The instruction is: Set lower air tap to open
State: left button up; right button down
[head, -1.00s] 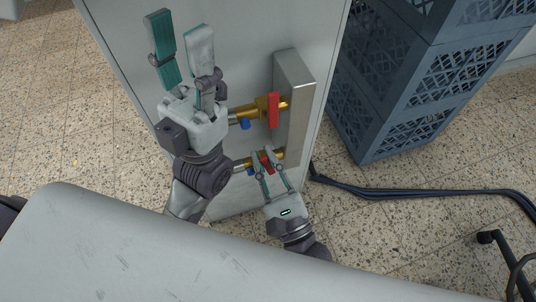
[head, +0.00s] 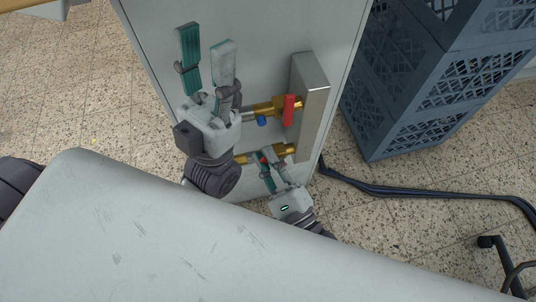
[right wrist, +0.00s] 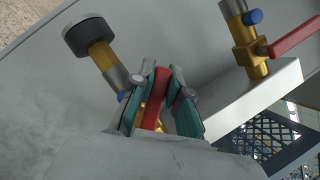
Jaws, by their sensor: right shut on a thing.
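The lower air tap (head: 280,152) is a brass valve on the side of the grey cabinet. Its red handle (right wrist: 155,98) points up between the fingers of my right gripper (right wrist: 158,78) in the right wrist view. The right gripper (head: 263,157) is shut on this handle, and its fingers hide much of the handle and tap body in the head view. My left gripper (head: 206,38) is empty, its two fingers apart, in front of the cabinet, left of the taps. Its wrist covers the lower tap's left end in the head view.
The upper tap's red handle (head: 289,110) stands just above; the upper tap also shows in the right wrist view (right wrist: 252,58). A metal bracket (head: 313,100) carries both taps. Blue-grey crates (head: 420,130) stand right of the cabinet (head: 262,40). Dark cables (head: 400,190) lie on the floor.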

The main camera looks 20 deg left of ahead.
jog(key=c, duration=1.1)
grip_release()
jog(key=v, duration=1.2)
